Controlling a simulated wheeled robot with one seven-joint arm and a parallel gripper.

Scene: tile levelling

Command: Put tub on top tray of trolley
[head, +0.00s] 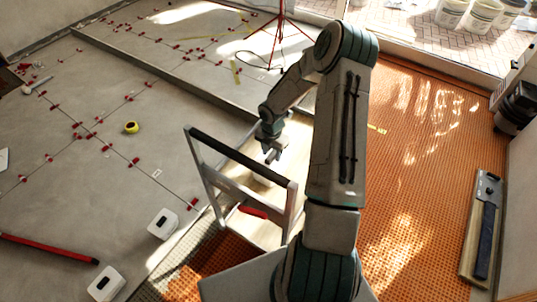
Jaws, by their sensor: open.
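The trolley has a grey frame with a black push handle (240,157), left of my arm in the head view. Its pale top tray (292,160) shows behind the handle, partly hidden by my arm. My gripper (273,157) is open, fingers pointing down, over the tray area. A small whitish shape (262,178) shows just below the fingers. It may be the tub, but the handle partly covers it and I cannot tell whether it touches the fingers or rests on the tray. A red-handled item (253,212) lies lower, within the trolley frame.
Two white boxes with dark slots (163,223) (105,285) stand on the grey tiles at the left. A yellow tape roll (131,127), red levelling clips and a red bar (48,249) lie there too. A red tripod (279,30) stands behind. Orange matting (420,190) is mostly clear.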

